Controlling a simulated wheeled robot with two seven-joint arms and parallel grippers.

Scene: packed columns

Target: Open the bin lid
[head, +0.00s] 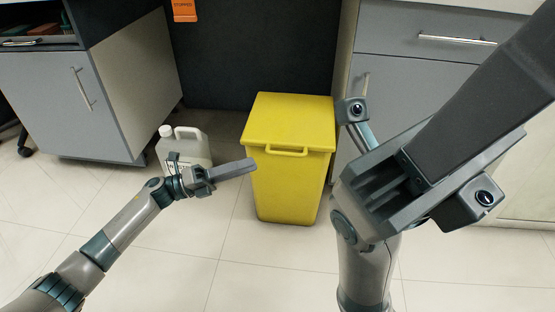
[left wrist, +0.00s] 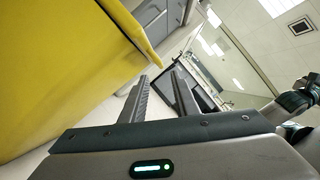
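The yellow bin (head: 290,185) stands on the floor at the centre of the head view. Its lid (head: 292,118) lies flat and closed, with a yellow handle (head: 286,152) on the front edge. My left gripper (head: 252,165) is just left of the bin's front, below handle height; whether it touches the bin is unclear. In the left wrist view the left gripper (left wrist: 161,80) has its fingers apart with nothing between them, and the bin (left wrist: 60,70) fills the left side. My right gripper (head: 465,95) is large and close at the right; its fingers overlap and its fingertips are cut off.
A white jug (head: 188,148) stands on the floor behind my left gripper. Grey cabinets (head: 62,100) stand at the left and more cabinets (head: 415,45) at the right. A dark panel (head: 255,50) is behind the bin. The floor in front of the bin is clear.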

